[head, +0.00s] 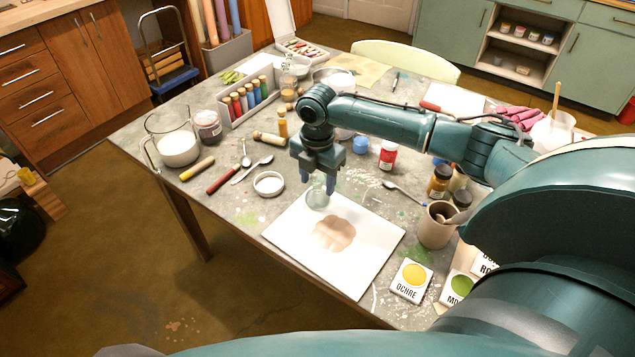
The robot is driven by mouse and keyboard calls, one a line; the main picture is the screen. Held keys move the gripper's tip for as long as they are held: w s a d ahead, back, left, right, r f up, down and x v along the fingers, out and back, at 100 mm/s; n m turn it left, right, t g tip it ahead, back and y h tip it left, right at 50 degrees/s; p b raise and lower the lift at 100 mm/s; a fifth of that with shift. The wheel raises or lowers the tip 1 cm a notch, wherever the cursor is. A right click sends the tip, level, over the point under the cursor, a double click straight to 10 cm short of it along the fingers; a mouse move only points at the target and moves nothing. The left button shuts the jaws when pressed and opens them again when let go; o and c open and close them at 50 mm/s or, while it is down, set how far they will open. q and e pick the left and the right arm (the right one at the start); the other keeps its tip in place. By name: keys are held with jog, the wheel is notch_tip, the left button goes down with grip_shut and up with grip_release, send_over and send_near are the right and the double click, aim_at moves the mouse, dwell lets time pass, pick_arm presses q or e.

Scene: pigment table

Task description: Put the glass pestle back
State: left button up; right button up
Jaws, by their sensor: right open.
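The glass pestle (317,197), clear and pale, stands upright on the far part of a white slab (365,270). A pinkish-brown patch of pigment (333,234) lies on the slab in front of it. My right gripper (318,181) points down directly over the pestle, with its fingers open near the pestle's top. I cannot tell whether the fingers touch the glass. The gripper hides part of the pestle's upper end. My left gripper is not in view.
A white ring-shaped lid (268,184) and spoons (252,168) lie left of the slab. A glass jug (176,147) and a pigment rack (247,100) are further back.

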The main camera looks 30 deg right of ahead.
notch_tip(320, 180, up, 11)
jog(key=shift+f, duration=0.15)
dwell(0.6)
